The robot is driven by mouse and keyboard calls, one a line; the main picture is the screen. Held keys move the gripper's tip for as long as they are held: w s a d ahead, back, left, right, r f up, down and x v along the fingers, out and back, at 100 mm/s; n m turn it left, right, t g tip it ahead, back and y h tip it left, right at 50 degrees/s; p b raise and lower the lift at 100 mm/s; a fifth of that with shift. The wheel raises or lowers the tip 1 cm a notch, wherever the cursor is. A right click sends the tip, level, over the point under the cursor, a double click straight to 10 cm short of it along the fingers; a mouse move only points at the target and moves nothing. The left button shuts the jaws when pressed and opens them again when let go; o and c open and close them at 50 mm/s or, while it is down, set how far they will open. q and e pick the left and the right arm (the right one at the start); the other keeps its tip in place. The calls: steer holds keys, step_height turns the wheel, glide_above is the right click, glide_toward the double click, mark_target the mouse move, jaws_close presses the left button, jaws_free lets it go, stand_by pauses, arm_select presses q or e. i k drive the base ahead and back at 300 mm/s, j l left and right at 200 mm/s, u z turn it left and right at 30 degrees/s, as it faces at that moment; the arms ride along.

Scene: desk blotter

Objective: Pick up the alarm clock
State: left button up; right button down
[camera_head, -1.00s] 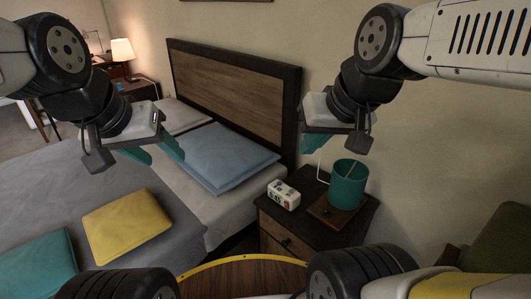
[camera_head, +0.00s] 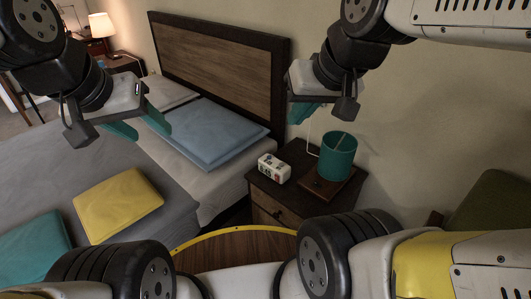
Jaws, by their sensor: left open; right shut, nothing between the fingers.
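The alarm clock (camera_head: 274,168) is a small white box with dark digits on its front. It stands upright on the dark nightstand (camera_head: 262,188), near its left side. My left gripper (camera_head: 146,128) has teal fingers held apart and empty. It is above the bed, well to the left of the clock. My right gripper (camera_head: 303,113) is up and to the right of the clock, in front of the wall and headboard edge. Its teal fingers are together with nothing in them. Neither gripper touches the clock.
The bed with a blue pillow (camera_head: 205,132) and a yellow pillow (camera_head: 118,205) is on the left. A green chair (camera_head: 495,205) is at the right.

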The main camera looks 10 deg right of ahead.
mark_target(270, 167)
steer(key=i+j+z, duration=0.3)
steer(key=z, duration=0.2)
steer(key=i+j+z, duration=0.5)
steer(key=k+l, duration=0.05)
